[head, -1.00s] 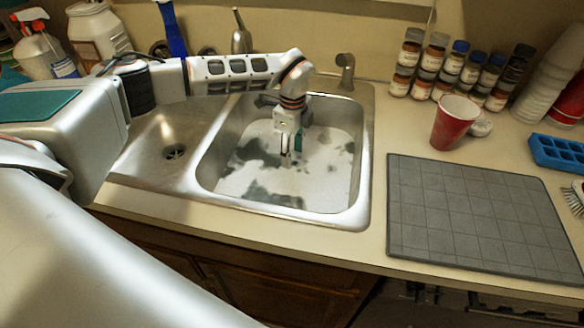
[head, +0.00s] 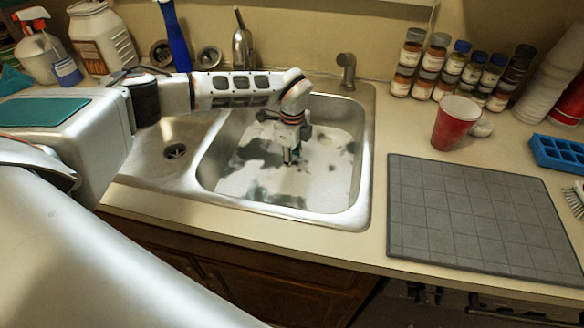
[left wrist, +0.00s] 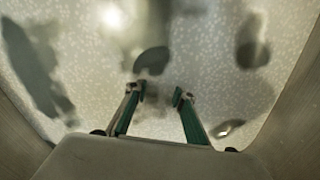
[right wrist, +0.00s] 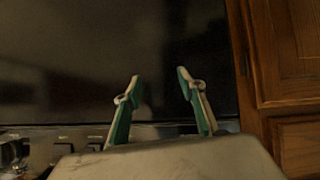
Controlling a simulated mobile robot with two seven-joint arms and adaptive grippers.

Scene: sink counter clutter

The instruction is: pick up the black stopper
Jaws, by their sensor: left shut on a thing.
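My left gripper (head: 288,156) points down into the right sink basin (head: 350,200), its tips at the cloudy, sudsy water. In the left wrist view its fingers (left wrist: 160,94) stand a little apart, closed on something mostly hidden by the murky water. A dark rounded shape (left wrist: 152,61) shows just beyond the fingertips and looks like the black stopper, though its outline is unclear. Other dark patches are gaps in the suds. My right gripper (right wrist: 160,86) is open and empty, in front of a dark appliance panel (right wrist: 70,60).
The left basin is empty, with a drain (head: 175,151). A grey mat (head: 480,220), a red cup (head: 455,122), spice jars (head: 453,68) and a blue tray (head: 560,152) are on the right counter. The mat is clear.

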